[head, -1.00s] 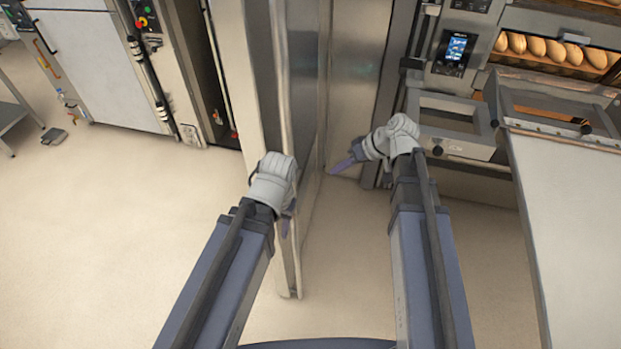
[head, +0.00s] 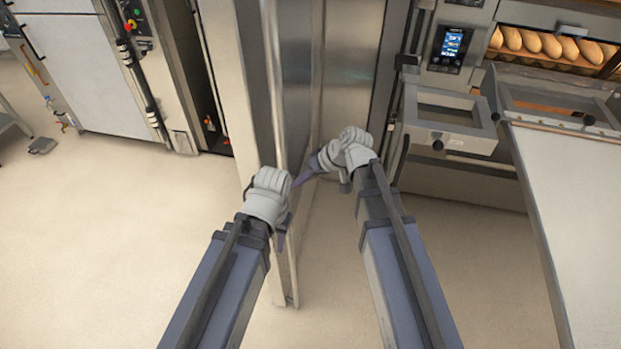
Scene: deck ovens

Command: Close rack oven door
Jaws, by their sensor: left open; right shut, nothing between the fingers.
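The rack oven door (head: 287,110) is a tall metal panel standing open, swung out toward me, with its free edge and lower corner near the middle of the view. Behind it to the right is the upright steel front of the rack oven (head: 350,75). My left gripper (head: 281,228) is open at the door's edge, low down, overlapping it; I cannot tell whether it touches. My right gripper (head: 304,178) is shut and empty, on the right side of the door, its fingertips pointing left close to the door face. Contact there is unclear.
A deck oven with a lit control screen (head: 453,43) and loaves (head: 541,43) stands at the right, with a pale table (head: 570,200) in front. Another oven cabinet (head: 82,70) stands at the left. The floor (head: 100,240) at left is clear.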

